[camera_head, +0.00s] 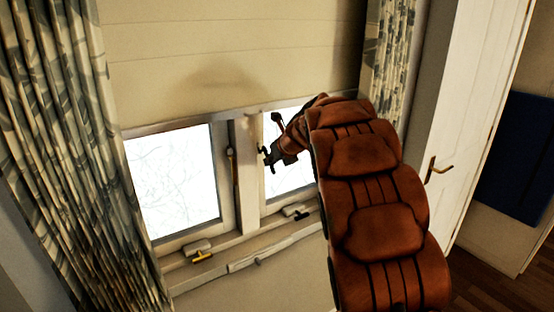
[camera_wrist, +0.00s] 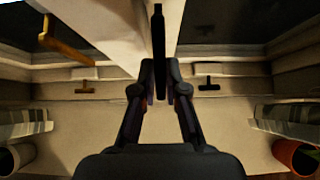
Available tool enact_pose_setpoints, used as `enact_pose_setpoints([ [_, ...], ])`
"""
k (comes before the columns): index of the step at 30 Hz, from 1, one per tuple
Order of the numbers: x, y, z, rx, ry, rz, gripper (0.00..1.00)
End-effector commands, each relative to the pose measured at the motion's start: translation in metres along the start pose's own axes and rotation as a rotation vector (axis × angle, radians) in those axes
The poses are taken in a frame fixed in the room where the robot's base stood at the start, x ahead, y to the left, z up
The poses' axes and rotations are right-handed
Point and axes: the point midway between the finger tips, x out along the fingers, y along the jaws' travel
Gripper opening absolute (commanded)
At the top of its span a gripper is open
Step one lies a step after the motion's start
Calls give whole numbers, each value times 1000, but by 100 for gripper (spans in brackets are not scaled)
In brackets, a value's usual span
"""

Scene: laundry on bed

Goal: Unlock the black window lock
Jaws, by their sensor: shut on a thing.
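The black window lock (camera_wrist: 158,30) is a slim upright bar on the middle window frame in the wrist view. In the head view, a small dark part of it (camera_head: 264,151) shows at the left edge of the right window. My gripper (camera_wrist: 161,82) has its two fingertips closed around the lower part of the bar, which sticks out beyond them. In the head view my gripper (camera_head: 273,160) is against the frame, and my arm covers part of the right pane. Where the lock meets the frame is hard to make out.
A gold handle (camera_head: 231,165) is on the left window's frame. A gold latch (camera_head: 202,257) and a black latch (camera_head: 301,214) sit low along the sill. Patterned curtains (camera_head: 65,150) hang at both sides. A white door (camera_head: 465,110) with a brass handle is at right.

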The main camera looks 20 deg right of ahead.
Motion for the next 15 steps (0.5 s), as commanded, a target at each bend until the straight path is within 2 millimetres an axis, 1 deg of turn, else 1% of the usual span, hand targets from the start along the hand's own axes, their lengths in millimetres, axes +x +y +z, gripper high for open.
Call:
enact_pose_setpoints([
  [1, -2, 3, 5, -4, 1, 1, 0],
  [6, -4, 10, 4, -9, 30, 10, 0],
  [15, -5, 12, 5, -11, 47, 11, 0],
])
